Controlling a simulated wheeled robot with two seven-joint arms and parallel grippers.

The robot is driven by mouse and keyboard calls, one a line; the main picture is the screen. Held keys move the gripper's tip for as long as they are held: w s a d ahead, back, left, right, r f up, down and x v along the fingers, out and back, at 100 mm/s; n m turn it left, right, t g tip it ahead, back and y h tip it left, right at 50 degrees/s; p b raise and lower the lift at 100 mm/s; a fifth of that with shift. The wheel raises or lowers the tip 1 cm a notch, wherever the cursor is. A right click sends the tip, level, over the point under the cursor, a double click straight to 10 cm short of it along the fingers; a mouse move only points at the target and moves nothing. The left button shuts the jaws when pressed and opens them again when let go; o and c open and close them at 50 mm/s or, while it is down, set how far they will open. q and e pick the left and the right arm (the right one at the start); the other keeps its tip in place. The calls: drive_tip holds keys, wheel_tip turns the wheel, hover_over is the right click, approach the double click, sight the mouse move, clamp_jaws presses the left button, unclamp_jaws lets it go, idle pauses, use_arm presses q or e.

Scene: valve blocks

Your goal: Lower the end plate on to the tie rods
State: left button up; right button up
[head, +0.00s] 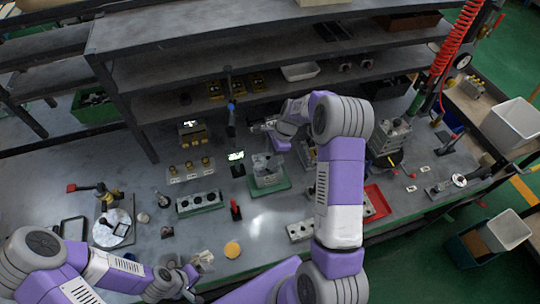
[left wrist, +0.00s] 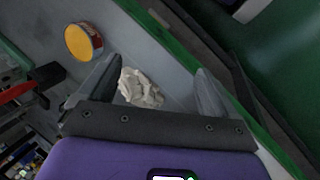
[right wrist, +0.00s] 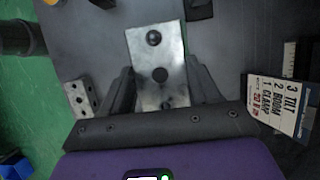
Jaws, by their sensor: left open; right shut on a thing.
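My right gripper (head: 264,127) is above the middle of the bench, largely masked by its own wrist in the head view. In the right wrist view, its fingers (right wrist: 161,78) are shut on the end plate (right wrist: 157,52), a flat grey metal plate with holes. A grey block stack (head: 268,166) stands on a green base (head: 270,187) just below that gripper in the head view; I cannot make out separate tie rods. My left gripper (head: 190,276) is open and empty at the bench front. A crumpled pale cloth (left wrist: 140,88) lies between its fingers, apparently untouched.
A valve block (head: 199,203) lies left of the stack. A red tray (head: 377,203) is right of my right arm. Shelves (head: 270,60) rise behind.

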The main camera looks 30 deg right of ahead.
use_arm(q)
drive_tip(key=shift+r+p, duration=1.55)
drive_tip(key=shift+r, duration=0.1)
use_arm(e)
drive_tip(key=shift+r, duration=2.1)
use_arm(q)
drive_tip(key=shift+r, duration=0.25)
drive_tip(key=shift+f+b, duration=2.4)
drive_tip(key=shift+f, duration=0.2)
use_arm(e)
drive_tip(key=shift+f, duration=4)
drive_tip(key=o, duration=1.3)
drive_tip(key=shift+o, duration=0.2)
drive_tip(key=shift+d+r, duration=0.1)
drive_tip(key=v, duration=0.7)
drive_tip(key=shift+r, duration=0.2)
use_arm(q)
drive_tip(key=shift+r, duration=0.1)
